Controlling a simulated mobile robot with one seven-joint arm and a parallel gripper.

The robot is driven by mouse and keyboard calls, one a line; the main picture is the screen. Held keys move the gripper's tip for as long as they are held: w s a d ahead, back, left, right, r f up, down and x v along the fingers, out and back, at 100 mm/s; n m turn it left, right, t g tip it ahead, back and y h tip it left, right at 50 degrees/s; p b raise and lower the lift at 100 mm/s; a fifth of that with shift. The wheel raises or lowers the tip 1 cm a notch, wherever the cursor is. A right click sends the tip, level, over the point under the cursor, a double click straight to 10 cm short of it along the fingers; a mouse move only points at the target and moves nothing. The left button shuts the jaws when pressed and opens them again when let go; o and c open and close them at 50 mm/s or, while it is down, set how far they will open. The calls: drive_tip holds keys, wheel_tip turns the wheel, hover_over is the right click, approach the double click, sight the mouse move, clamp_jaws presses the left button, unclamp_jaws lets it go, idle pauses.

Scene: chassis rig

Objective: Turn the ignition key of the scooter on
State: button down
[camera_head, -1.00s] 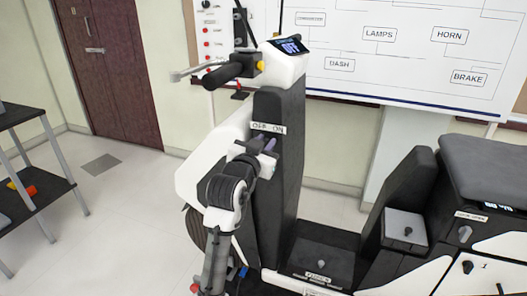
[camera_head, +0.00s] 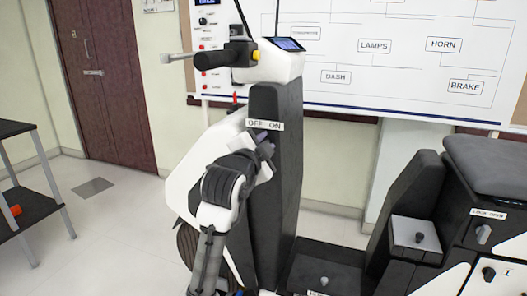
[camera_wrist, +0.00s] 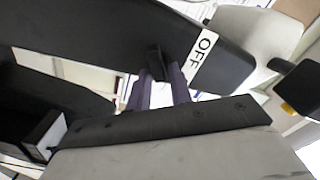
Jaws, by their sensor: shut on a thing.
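The scooter (camera_head: 278,205) stands with its dark front column facing me. An OFF ON label (camera_head: 265,124) is on the column, and its OFF part (camera_wrist: 203,55) shows in the wrist view. My gripper (camera_head: 264,143) is just below the label, tilted. In the wrist view its two purple-grey fingers (camera_wrist: 160,78) are shut on the black ignition key (camera_wrist: 155,58) at the column face. My fingers and wrist hide most of the key in the head view. The dash display (camera_head: 289,44) is lit bluish; its text is too small to read.
The handlebar with a black grip (camera_head: 211,60) juts left above my arm. A whiteboard (camera_head: 400,50) stands behind. The seat block with a knob (camera_head: 420,238) is at right, a dark shelf (camera_head: 30,205) at left. Floor between shelf and scooter is clear.

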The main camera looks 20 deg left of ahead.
drive_tip(key=shift+m, duration=0.5)
drive_tip(key=c, duration=1.4)
unclamp_jaws()
drive_tip(key=shift+c, duration=0.2)
drive_tip(key=s+b, duration=0.2)
drive_tip(key=s, duration=1.1)
drive_tip(key=shift+s, duration=0.4)
